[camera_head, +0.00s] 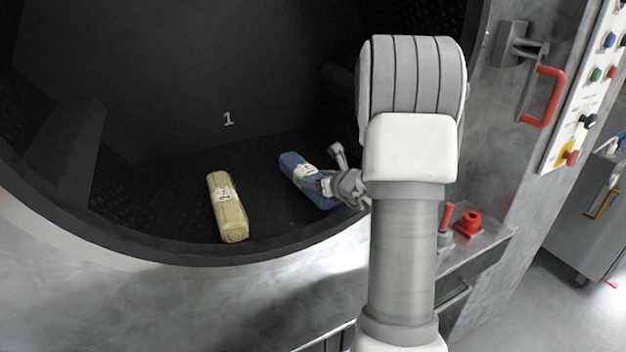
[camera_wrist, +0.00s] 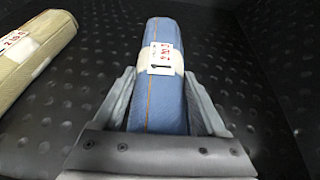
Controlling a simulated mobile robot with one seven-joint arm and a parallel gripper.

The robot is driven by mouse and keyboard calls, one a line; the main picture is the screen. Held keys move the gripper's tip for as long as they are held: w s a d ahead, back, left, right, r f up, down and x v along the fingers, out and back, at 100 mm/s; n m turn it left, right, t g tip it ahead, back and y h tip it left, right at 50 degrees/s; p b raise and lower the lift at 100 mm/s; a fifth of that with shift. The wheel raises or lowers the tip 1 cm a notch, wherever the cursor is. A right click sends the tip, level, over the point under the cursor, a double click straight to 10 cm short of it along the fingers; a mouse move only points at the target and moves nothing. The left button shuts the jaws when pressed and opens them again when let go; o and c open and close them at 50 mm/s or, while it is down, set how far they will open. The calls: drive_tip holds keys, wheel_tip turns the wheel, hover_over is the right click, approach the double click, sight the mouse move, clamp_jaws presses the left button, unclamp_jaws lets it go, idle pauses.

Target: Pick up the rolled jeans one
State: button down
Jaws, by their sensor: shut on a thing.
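The rolled jeans (camera_head: 297,171) are a blue roll with a white label band, lying on the dark drum floor inside the washer. In the wrist view the blue roll (camera_wrist: 162,100) runs lengthwise between the two fingers, with an orange seam and a numbered white tag (camera_wrist: 165,58). The roll's near end is hidden behind the gripper body.
A beige roll (camera_head: 228,208) with a similar label lies to the left of the jeans; it also shows in the wrist view (camera_wrist: 35,50). The washer's round rim (camera_head: 190,258) borders the opening in front. A red door handle (camera_head: 545,97) is at the right.

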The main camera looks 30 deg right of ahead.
wheel_tip(320, 180, up, 5)
drive_tip(key=shift+d+f+p, duration=0.1)
drive_tip(key=shift+f+p, duration=0.1)
drive_tip(key=shift+p, duration=0.25)
drive_tip(key=s+d+r+p, duration=0.4)
drive_tip(key=s+r+p, duration=0.1)
drive_tip(key=s+r, duration=0.5)
drive_tip(key=shift+s+d+p, duration=0.15)
drive_tip(key=shift+s+p, duration=0.2)
drive_tip(key=shift+s, duration=0.15)
drive_tip(key=shift+s+r, duration=0.1)
drive_tip(key=shift+s, duration=0.05)
